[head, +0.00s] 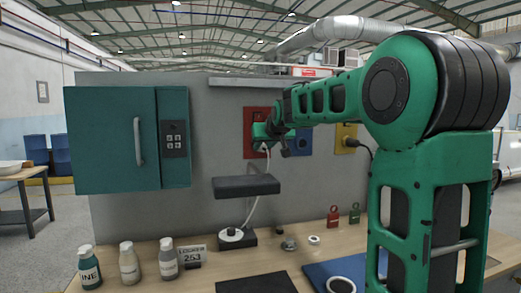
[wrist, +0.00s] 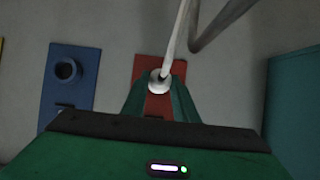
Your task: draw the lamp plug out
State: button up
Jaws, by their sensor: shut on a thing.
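My gripper (head: 268,136) is at the red socket plate (head: 250,118) on the grey wall. In the wrist view it is shut on the white lamp plug (wrist: 159,80), with a green finger on either side. The red plate (wrist: 148,66) lies directly behind the plug. Whether the plug's pins are in the socket is hidden. A white cord (wrist: 178,38) runs from the plug; in the head view it hangs down towards the lamp. The lamp has a dark flat head (head: 246,186) and a dark base (head: 237,240) on the bench.
A blue socket plate (head: 298,144) and a yellow plate (head: 346,136) with a black plug are to the right. A teal cabinet (head: 112,140) is on the left. Bottles (head: 129,264), a number sign (head: 192,254) and red and green padlock-like pieces stand on the bench (head: 215,271).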

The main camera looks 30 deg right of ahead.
jog(key=shift+s+a, duration=0.25)
jog(key=shift+s, duration=0.5)
jog(key=shift+s+a, duration=0.2)
jog(key=shift+s, duration=0.5)
jog(key=shift+s+a, duration=0.25)
jog(key=shift+s, duration=0.5)
jog(key=shift+s+a, duration=0.2)
jog(key=shift+s, duration=0.6)
jog(key=shift+s+a, duration=0.25)
jog(key=shift+s, duration=0.5)
jog(key=shift+s+a, duration=0.2)
jog(key=shift+s, duration=0.6)
